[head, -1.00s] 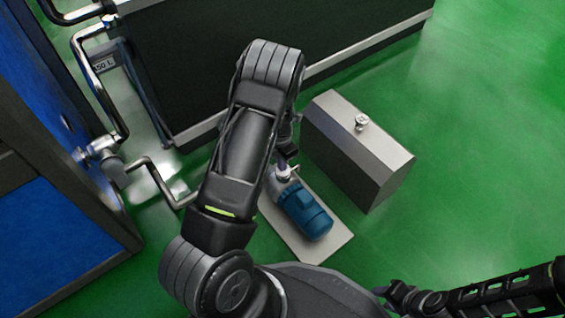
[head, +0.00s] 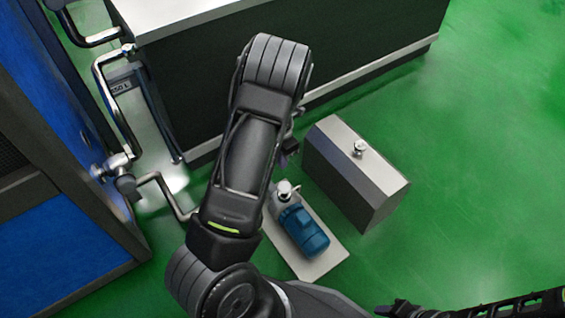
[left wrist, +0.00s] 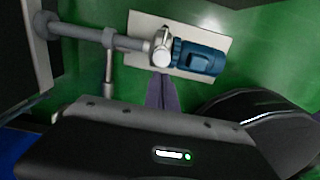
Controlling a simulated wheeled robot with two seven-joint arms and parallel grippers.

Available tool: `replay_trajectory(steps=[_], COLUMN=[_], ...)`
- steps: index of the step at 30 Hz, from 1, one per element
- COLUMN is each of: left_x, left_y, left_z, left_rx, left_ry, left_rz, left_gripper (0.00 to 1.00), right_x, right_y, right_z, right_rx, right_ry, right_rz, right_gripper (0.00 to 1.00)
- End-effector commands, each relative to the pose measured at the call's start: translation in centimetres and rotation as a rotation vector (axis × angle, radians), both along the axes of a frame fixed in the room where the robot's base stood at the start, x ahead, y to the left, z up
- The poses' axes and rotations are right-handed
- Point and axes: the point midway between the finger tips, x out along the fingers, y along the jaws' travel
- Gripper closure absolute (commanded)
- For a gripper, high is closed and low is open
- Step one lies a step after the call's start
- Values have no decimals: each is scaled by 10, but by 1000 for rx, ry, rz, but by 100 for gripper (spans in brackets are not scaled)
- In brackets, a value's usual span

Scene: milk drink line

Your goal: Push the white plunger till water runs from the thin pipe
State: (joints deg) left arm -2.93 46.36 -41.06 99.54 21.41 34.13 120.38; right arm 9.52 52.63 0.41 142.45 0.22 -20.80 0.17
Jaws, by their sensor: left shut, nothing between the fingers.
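A blue motor (head: 303,232) with a pale pump head lies on a flat light plate (head: 325,262) on the floor. A small white round part, which looks like the plunger (head: 285,187), stands on the pump head; it also shows in the left wrist view (left wrist: 161,58). My left gripper (head: 289,152) is shut and empty, just beyond the plunger in the head view. In the left wrist view its fingertips (left wrist: 161,77) point at the pump head; I cannot tell whether they touch. A thin bent pipe (head: 166,193) runs left of my arm; no running water shows. My right gripper (head: 398,309) is partly cut off.
A grey box (head: 352,180) with a small metal knob on top stands right of the pump. A long dark cabinet (head: 200,85) is behind, and a blue panel (head: 50,240) is at left. Green floor at right is clear.

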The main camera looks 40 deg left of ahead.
Motion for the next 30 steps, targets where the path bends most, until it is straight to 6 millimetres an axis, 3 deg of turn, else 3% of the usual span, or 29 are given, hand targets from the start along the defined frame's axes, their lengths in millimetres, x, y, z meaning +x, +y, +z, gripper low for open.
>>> replay_trajectory(steps=[11, 19, 30], left_x=[1, 3, 3], left_y=[-2, -2, -1], left_z=[0, 18, 25], left_rx=[-9, -14, -5], left_ry=[3, 15, 18], left_rz=[0, 0, -1], left_gripper=[100, 100, 100], right_x=[0, 4, 5], right_y=[0, -1, -2], right_z=[-5, -23, -23], right_rx=[0, -3, -5], right_ry=[-1, -8, -10], right_rz=[-1, -8, -8], right_gripper=[64, 64, 64])
